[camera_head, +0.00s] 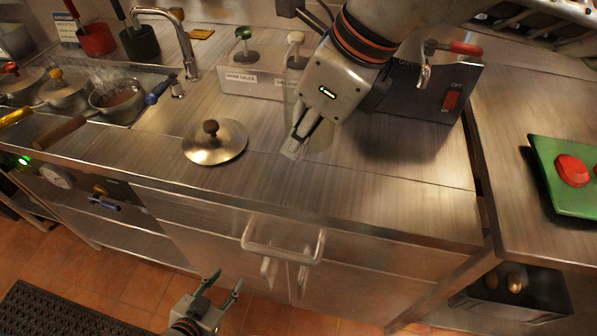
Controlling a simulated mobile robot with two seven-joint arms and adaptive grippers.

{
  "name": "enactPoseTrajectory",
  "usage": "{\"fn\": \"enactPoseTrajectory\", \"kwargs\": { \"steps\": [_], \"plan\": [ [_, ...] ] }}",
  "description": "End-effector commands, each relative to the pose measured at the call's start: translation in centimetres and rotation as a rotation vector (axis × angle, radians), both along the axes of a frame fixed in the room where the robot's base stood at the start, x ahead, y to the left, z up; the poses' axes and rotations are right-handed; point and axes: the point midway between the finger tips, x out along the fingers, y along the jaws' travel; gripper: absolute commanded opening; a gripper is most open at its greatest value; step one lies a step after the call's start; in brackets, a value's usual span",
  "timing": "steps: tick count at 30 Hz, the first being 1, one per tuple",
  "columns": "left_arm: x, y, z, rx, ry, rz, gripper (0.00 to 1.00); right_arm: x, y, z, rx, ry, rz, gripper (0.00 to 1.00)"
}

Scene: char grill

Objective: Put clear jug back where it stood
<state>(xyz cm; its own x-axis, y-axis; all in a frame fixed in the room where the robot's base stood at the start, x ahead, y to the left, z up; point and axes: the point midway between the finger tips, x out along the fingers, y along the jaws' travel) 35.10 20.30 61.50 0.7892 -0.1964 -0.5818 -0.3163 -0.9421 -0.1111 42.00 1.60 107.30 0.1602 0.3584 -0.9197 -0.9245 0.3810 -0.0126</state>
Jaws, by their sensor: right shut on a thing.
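The clear jug (321,142) is see-through and hard to make out. It is at the counter beside the dispenser, mostly hidden behind my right gripper (297,143). My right gripper reaches down from the top and is shut on the jug. I cannot tell whether the jug's base touches the counter. My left gripper (226,284) is low in front of the cabinet doors, with its fingers apart and empty.
A dark dispenser (425,98) with a tap stands right of the jug. A sauce pump holder (252,82) is behind it. A metal lid (215,142) lies to the left, near a steaming pot (118,101). The front right counter is clear.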

Motion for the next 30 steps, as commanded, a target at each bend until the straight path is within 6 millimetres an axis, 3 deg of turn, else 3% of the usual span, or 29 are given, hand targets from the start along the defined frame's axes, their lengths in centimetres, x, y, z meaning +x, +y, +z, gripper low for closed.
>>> {"fn": "enactPoseTrajectory", "kwargs": {
  "steps": [4,13,20,30],
  "plan": [
    [0.2,0.0,0.1,0.000,-0.003,0.000,0.38,-0.1,0.0,-2.9,0.000,0.002,0.001,0.00],
    [0.3,0.0,0.1,0.001,-0.006,0.001,0.38,0.0,0.0,-5.1,0.000,0.001,0.000,0.00],
    [0.3,0.1,0.0,0.001,-0.005,0.001,0.38,0.0,0.0,-8.2,0.001,0.002,0.001,0.00],
    [0.2,0.1,-0.2,0.002,-0.003,0.002,0.38,0.0,0.0,-8.7,0.001,-0.001,0.001,0.00]
  ]
}}
